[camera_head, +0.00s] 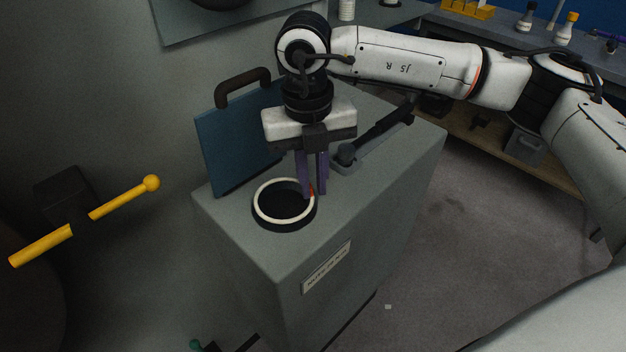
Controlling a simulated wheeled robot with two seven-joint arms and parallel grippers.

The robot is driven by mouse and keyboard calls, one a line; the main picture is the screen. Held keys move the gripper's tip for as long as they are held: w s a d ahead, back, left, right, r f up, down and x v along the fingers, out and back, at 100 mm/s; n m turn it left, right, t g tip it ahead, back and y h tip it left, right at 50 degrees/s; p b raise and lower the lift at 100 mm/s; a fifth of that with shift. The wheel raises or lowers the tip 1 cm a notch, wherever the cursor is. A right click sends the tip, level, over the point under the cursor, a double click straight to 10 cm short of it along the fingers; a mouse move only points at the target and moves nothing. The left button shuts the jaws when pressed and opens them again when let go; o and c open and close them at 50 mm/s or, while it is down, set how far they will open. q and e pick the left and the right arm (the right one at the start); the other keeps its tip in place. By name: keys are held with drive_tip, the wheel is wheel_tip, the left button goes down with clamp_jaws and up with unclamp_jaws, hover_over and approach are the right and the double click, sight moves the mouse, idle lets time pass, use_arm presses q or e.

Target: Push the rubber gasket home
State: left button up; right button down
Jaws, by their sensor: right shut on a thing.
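A pale cream ring, which I take for the rubber gasket (256,204), lies at the mouth of a round black collar (285,227) on top of a grey cabinet (232,213). How deep it sits in the collar I cannot tell. My right gripper (313,192) points down from above, its purple fingers shut at the ring's right edge. A small red spot shows between or beside the fingertips there. The fingers hide that part of the ring. My left gripper is not in view.
A blue panel (230,145) with a dark handle stands upright behind the collar. A black lever (380,132) lies on the cabinet just right of the gripper. A yellow bar handle (120,199) sticks out at left. A bench with bottles is at the back right.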

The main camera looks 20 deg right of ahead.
drive_tip(key=shift+f, duration=0.1)
drive_tip(key=shift+f+b, duration=0.5)
drive_tip(key=shift+b, duration=0.15)
drive_tip(key=shift+f, duration=0.1)
drive_tip(key=c, duration=1.7)
unclamp_jaws()
drive_tip(key=shift+o, duration=0.2)
wheel_tip(320, 180, up, 10)
drive_tip(key=shift+a+b, duration=0.2)
drive_tip(key=shift+b, duration=0.15)
drive_tip(key=shift+s, duration=0.1)
